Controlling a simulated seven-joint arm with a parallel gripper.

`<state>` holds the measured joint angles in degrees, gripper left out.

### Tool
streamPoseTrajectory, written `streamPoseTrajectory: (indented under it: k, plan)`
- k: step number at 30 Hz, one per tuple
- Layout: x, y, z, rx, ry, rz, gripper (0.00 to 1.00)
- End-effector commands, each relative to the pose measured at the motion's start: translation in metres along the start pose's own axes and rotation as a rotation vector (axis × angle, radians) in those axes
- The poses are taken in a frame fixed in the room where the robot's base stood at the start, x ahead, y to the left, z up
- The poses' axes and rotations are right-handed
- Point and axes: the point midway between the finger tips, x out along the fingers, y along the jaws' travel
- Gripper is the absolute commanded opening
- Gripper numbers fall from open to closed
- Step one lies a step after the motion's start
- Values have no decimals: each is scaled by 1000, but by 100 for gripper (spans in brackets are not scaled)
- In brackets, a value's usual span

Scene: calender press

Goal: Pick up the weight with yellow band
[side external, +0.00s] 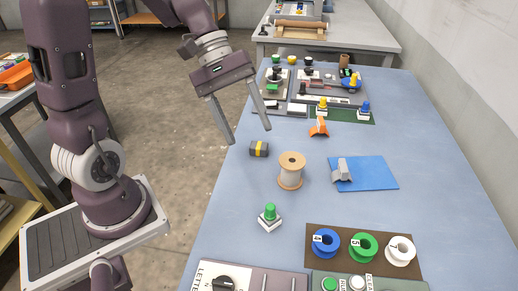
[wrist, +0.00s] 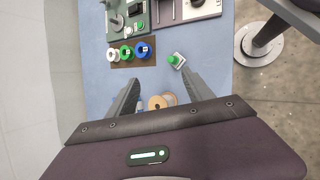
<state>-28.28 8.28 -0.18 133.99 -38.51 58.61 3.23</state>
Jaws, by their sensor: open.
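The weight with the yellow band (side external: 259,149) is a small dark grey block with a yellow stripe around its middle. It lies on the blue table near the left edge in the side view. My gripper (side external: 251,136) is open and empty, its two fingers pointing down above the table edge close to the weight. In the wrist view my gripper (wrist: 158,82) shows its fingers spread apart. The weight does not show in the wrist view; my gripper body may hide it.
A wooden spool (side external: 291,171) stands just right of the weight. A green-knobbed block (side external: 269,217), an orange piece (side external: 319,127) and a grey piece (side external: 342,170) on a blue mat (side external: 377,174) are nearby. Coloured reels (side external: 363,246) and control panels line the ends.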

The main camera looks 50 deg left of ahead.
Motion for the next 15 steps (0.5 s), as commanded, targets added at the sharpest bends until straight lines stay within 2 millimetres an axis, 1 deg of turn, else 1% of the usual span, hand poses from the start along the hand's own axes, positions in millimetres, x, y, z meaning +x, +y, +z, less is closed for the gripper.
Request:
streamPoseTrajectory:
  k: [1,2,3,4,5,6,8,9,12,15]
  plan:
    - [6,-1,-32,-165,-71,79,60]
    - [9,-2,-52,-266,-110,137,60]
    - [14,-6,-80,-400,-156,217,60]
    - [17,-11,-101,-498,-188,278,60]
    - [21,-18,-122,-592,-216,338,60]
    - [26,-29,-148,-710,-246,415,60]
    - [34,-48,-181,-863,-282,518,60]
    - [39,-62,-200,-949,-298,575,60]
    - [50,-87,-228,-1095,-324,675,60]
    - [57,-96,-239,-1153,-332,715,60]
